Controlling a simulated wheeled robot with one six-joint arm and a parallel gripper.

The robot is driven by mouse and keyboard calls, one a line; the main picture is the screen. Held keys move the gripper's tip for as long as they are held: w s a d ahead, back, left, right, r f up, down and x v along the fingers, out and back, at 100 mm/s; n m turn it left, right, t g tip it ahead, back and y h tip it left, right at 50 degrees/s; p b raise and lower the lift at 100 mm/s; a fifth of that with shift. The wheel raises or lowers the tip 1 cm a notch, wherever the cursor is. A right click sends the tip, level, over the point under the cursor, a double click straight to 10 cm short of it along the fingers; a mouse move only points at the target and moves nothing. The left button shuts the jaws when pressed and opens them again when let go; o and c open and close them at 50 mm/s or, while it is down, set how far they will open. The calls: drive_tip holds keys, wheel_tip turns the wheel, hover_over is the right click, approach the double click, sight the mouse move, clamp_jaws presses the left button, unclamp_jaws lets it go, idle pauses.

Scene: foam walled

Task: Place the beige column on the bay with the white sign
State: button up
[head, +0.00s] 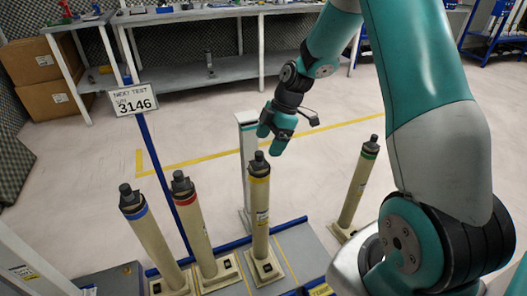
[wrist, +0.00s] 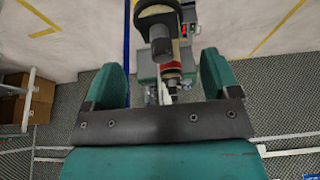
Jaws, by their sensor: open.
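Several beige columns with dark caps stand on square bases: one with a blue band (head: 150,240), one with a red band (head: 198,235), one with a yellow band (head: 260,215) and one with a green band (head: 360,190). The white sign (head: 133,98), reading "NEXT TEST 3146", is on a blue post at the left. My gripper (head: 273,138) is open and empty, above and slightly right of the yellow-banded column's cap in the picture.
A blue-edged grey floor platform (head: 308,250) lies under the left columns. The green-banded column stands apart at the right. A pale upright post (head: 247,160) is behind the yellow-banded column. Grey workbenches (head: 190,75) and cardboard boxes (head: 45,75) are at the back, with clear floor before them.

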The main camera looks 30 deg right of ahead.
drive_tip(key=v, duration=0.5)
drive_tip(key=s+a+r+m, duration=0.2)
drive_tip(key=s+a+r, duration=0.25)
drive_tip(key=a, duration=0.25)
drive_tip(key=s+a+r+m, duration=0.1)
drive_tip(key=s+a+r, duration=0.2)
drive_tip(key=a+r, duration=0.3)
drive_tip(key=s+a+r+m, duration=0.1)
drive_tip(key=s+a+m, duration=0.2)
drive_tip(key=s, duration=0.5)
drive_tip(key=s+a+r+m+g, duration=0.1)
drive_tip(key=s+a+m, duration=0.1)
drive_tip(key=s+a, duration=0.4)
drive_tip(key=s, duration=0.3)
drive_tip(key=shift+m+p, duration=0.4)
drive_tip(key=shift+w+a+r, duration=0.1)
drive_tip(key=shift+a+r, duration=0.05)
